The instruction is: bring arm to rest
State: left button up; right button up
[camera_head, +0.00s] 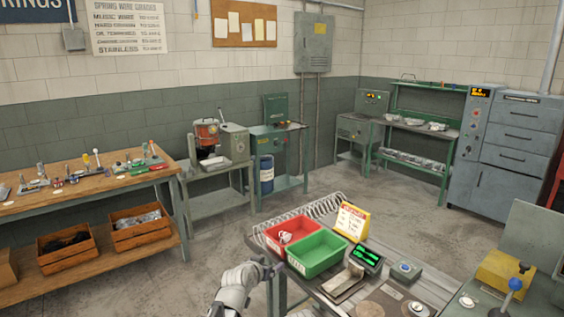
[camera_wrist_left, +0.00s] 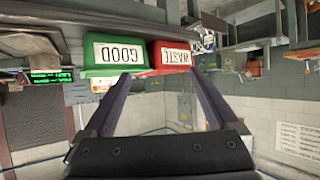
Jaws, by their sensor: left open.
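My left arm comes in at the bottom of the head view, and its gripper (camera_head: 272,267) is beside the near left edge of the bench (camera_head: 330,294). In the left wrist view the two dark fingers of the gripper (camera_wrist_left: 160,82) stand wide apart with nothing between them. That view is upside down. Beyond the fingers are the green bin (camera_wrist_left: 108,55) marked GOOD and the red bin (camera_wrist_left: 169,57) marked WASTE. The fingers appear apart from both bins. My right gripper does not show.
A wooden workbench (camera_head: 100,187) stands at left. Open floor (camera_head: 190,255) lies between.

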pick_arm(q)
jog(key=s+a+f+n+g+y, duration=0.1)
jog(key=s+a+f+g, duration=0.3)
jog(key=s, duration=0.5)
jog(key=s+a+f+n+g+y, duration=0.1)
jog(key=s+a+f+g+y, duration=0.2)
jog(key=s, duration=0.5)
jog(key=s+a+f+n+g, duration=0.1)
jog(key=s+a+f+g, duration=0.35)
jog(key=s, duration=0.45)
jog(key=s+d+m+y, duration=0.1)
jog(key=s+d+m, duration=0.2)
jog(key=s+d, duration=0.3)
jog(key=d, duration=0.4)
jog(key=shift+r, duration=0.15)
jog(key=shift+g, duration=0.25)
